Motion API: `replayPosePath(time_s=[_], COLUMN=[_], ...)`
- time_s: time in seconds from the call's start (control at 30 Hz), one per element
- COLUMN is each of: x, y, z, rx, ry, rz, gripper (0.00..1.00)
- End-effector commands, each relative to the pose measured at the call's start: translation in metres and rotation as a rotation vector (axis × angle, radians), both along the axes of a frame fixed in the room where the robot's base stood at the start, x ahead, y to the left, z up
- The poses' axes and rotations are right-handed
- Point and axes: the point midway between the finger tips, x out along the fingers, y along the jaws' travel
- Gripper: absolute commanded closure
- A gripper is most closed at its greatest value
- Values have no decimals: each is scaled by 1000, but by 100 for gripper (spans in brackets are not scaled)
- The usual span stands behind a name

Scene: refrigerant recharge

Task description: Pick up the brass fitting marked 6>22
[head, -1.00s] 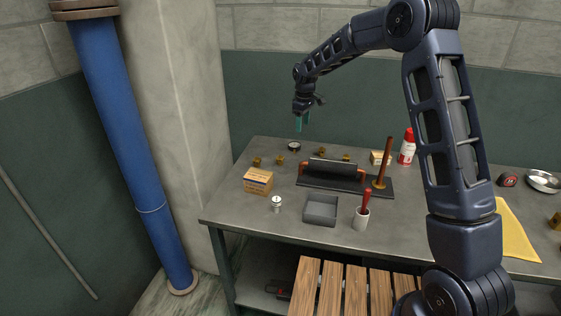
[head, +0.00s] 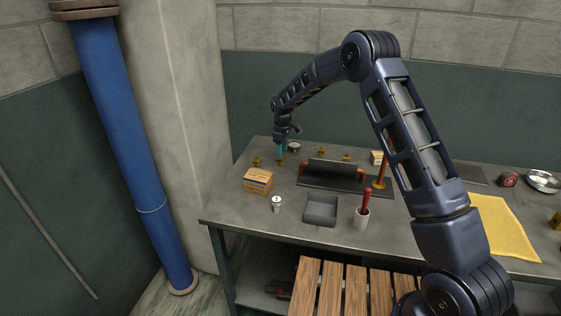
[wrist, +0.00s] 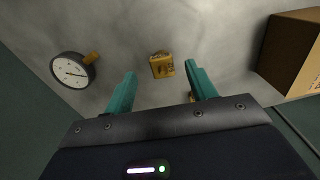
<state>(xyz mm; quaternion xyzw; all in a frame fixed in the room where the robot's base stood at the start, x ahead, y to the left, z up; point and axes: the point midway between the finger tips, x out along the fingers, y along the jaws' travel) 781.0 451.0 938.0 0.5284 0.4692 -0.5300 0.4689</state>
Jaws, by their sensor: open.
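My gripper (head: 281,157) is open over the back left of the bench, its two teal fingers pointing down. In the wrist view, my gripper (wrist: 160,74) has a small brass fitting (wrist: 162,65) showing between and just beyond its fingertips, not held. Dark marks show on this fitting, but I cannot read them. A second brass piece (wrist: 191,97) is mostly hidden beside the right finger. In the head view, brass fittings stand left of my gripper (head: 257,161) and farther right, at the back (head: 322,152) and beside it (head: 346,157). Their markings are too small to read.
A round gauge (wrist: 73,72) lies left of the fingers in the wrist view, and a cardboard box (wrist: 290,50) stands at the right.

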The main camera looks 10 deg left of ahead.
Motion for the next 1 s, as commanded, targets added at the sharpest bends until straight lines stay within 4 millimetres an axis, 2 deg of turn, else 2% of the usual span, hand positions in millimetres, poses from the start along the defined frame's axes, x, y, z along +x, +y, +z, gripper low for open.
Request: replayPosePath(time_s=[0.17, 0.5, 0.73, 1.0], x=[-1, -1, -1, -1], y=[1, 2, 1, 1], z=[-11, -51, -52, -52], rx=[1, 1, 1, 1], ry=[0, -1, -1, -1], rz=[0, 1, 0, 0], gripper=[44, 44, 44, 95])
